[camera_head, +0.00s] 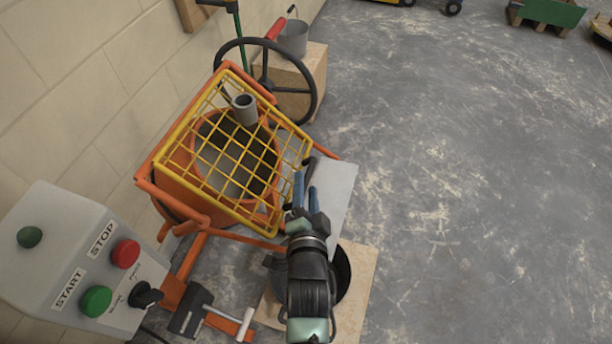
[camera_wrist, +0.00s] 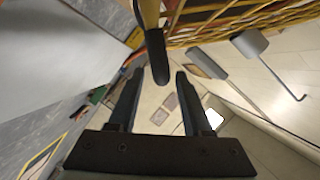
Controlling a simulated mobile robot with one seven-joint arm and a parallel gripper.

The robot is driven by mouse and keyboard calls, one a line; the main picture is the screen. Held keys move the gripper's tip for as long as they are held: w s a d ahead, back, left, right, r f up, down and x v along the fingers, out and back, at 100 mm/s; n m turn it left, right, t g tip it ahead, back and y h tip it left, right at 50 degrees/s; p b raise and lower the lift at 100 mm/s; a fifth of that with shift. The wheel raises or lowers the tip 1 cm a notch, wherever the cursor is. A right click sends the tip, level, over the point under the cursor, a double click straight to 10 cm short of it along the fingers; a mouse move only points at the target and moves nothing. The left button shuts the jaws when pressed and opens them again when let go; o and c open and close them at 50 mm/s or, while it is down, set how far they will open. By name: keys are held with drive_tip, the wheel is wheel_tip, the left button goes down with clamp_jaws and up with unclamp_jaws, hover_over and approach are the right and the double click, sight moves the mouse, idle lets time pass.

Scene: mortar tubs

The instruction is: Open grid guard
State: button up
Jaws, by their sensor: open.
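The yellow grid guard (camera_head: 187,128) lies over the mouth of the orange mixer drum (camera_head: 175,180), covering it. Its mesh also shows at the top of the wrist view (camera_wrist: 225,30). A black handle grip (camera_wrist: 157,57) on a yellow bar points between my fingertips in the wrist view. My gripper (camera_head: 305,186) is open at the guard's right side in the head view. Its two fingers (camera_wrist: 159,76) stand on either side of the grip's end, with gaps visible. Whether the grip is fully between them in depth I cannot tell.
A grey control box (camera_head: 60,255) with START and STOP buttons stands at lower left. A black handwheel (camera_head: 313,88) and a wooden block (camera_head: 312,72) are behind the mixer. A light panel (camera_head: 341,190) is right of my gripper. Floor (camera_head: 470,200) at right is clear.

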drive_tip(key=shift+x, duration=1.55)
clamp_jaws()
